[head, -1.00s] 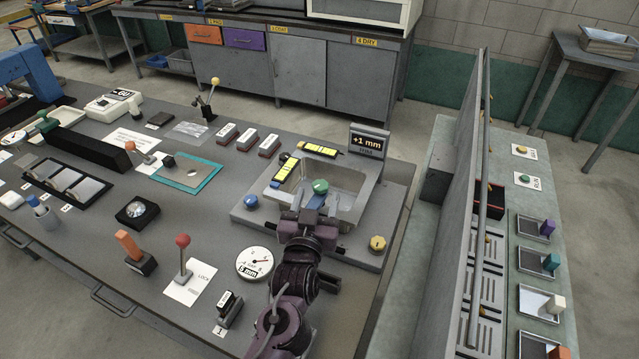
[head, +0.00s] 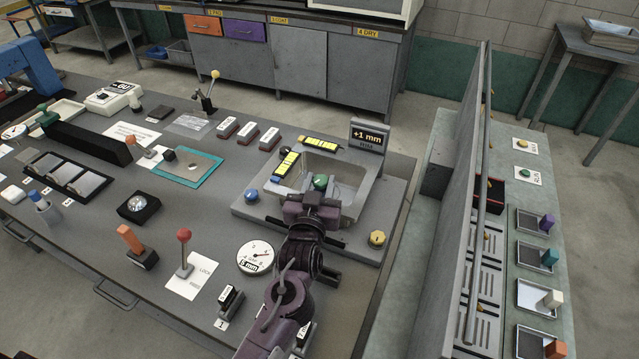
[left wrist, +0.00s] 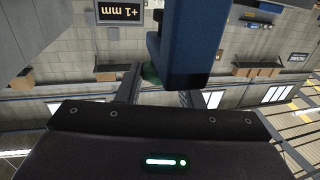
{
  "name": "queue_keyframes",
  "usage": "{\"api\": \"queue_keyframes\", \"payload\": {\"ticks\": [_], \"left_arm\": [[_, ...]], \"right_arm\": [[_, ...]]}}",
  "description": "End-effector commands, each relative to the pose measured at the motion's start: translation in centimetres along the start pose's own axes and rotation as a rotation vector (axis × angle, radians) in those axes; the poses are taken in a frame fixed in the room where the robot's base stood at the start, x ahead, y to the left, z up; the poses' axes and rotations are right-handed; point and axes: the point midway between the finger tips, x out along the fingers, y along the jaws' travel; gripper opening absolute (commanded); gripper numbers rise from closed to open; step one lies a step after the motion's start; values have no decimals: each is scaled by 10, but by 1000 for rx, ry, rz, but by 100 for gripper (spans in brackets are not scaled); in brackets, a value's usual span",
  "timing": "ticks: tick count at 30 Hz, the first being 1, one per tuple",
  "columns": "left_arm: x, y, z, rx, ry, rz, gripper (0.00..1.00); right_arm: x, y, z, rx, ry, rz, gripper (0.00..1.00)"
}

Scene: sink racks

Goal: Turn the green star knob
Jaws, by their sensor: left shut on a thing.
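The green star knob (head: 320,182) shows as a rounded green top over the grey basin fixture (head: 365,208) in the head view. My left gripper (head: 312,198) is right at its near side, shut on it, and hides its lower part. In the left wrist view, a little of the green knob (left wrist: 151,72) shows between the gripper fingers, beside a large blue block (left wrist: 190,45). How far the knob is turned cannot be told. My right gripper is not in view.
A display reading "+1 mm" (head: 369,135) stands behind the basin. A blue knob (head: 251,194) and a yellow knob (head: 377,238) flank it. A dial gauge (head: 255,256) and a red-topped lever (head: 184,236) stand to the left of my arm. A grey partition (head: 450,200) rises at right.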

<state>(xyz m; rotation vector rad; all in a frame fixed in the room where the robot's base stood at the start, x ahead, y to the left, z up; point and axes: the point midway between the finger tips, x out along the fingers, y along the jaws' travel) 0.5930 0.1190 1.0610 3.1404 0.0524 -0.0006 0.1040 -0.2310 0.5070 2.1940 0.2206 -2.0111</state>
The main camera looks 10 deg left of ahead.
Motion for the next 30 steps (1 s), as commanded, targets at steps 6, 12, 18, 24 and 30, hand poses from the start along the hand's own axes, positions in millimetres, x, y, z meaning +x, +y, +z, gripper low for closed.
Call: {"api": "queue_keyframes", "payload": {"ticks": [6, 12, 18, 24, 30], "left_arm": [[0, -1, 0, 4, 0, 46, 11], [0, -4, 0, 8, 0, 159, 11], [1, -6, 0, 9, 0, 299, 11], [2, -7, 0, 6, -1, 418, 11], [2, -8, 0, 3, 0, 492, 11]], "right_arm": [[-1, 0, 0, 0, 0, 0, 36], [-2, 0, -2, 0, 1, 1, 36], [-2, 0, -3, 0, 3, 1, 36], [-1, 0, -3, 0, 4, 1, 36], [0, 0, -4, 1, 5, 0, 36]]}}
